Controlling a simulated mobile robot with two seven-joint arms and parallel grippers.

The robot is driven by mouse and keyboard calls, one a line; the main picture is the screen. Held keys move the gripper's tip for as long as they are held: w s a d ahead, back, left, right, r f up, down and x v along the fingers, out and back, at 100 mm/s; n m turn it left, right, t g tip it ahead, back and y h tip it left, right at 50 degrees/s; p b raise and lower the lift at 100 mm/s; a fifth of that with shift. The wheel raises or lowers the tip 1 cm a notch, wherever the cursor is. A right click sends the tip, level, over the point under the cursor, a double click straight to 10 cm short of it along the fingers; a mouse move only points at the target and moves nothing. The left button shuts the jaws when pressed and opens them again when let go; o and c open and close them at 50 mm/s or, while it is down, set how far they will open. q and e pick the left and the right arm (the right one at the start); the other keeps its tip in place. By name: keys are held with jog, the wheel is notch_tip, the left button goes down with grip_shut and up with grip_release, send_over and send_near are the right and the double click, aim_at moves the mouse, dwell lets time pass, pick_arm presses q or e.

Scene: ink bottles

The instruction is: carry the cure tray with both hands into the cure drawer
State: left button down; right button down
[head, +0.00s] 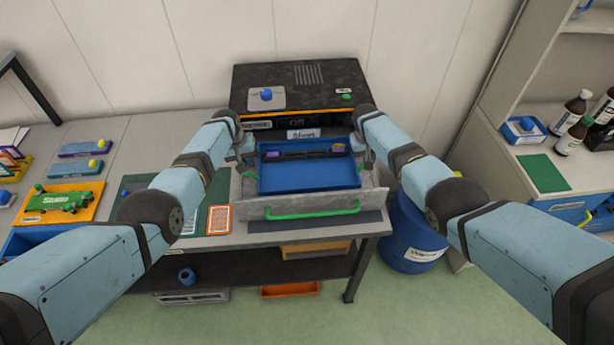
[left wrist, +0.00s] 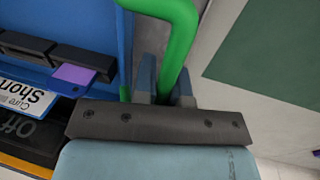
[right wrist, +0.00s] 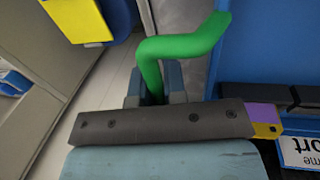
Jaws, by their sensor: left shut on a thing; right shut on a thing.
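The blue cure tray (head: 309,177) is level over or inside the open grey cure drawer (head: 262,210); I cannot tell whether it touches the drawer floor. Dark bars with purple and yellow parts lie at its far side. My left gripper (head: 247,164) is shut on the tray's left green handle, which shows in the left wrist view (left wrist: 183,45). My right gripper (head: 364,158) is shut on the right green handle, seen in the right wrist view (right wrist: 180,47). The drawer has a green front handle (head: 312,214).
The black cure unit (head: 350,78) stands behind the drawer, against the wall. A green board and cards (head: 219,220) lie left of the drawer. A blue drum (head: 412,238) stands on the floor at right. Shelving (head: 520,90) with bottles is farther right.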

aim_at(249, 172)
pick_arm(q)
jog(key=shift+f, duration=0.1)
pick_arm(e)
jog(key=shift+f, duration=0.1)
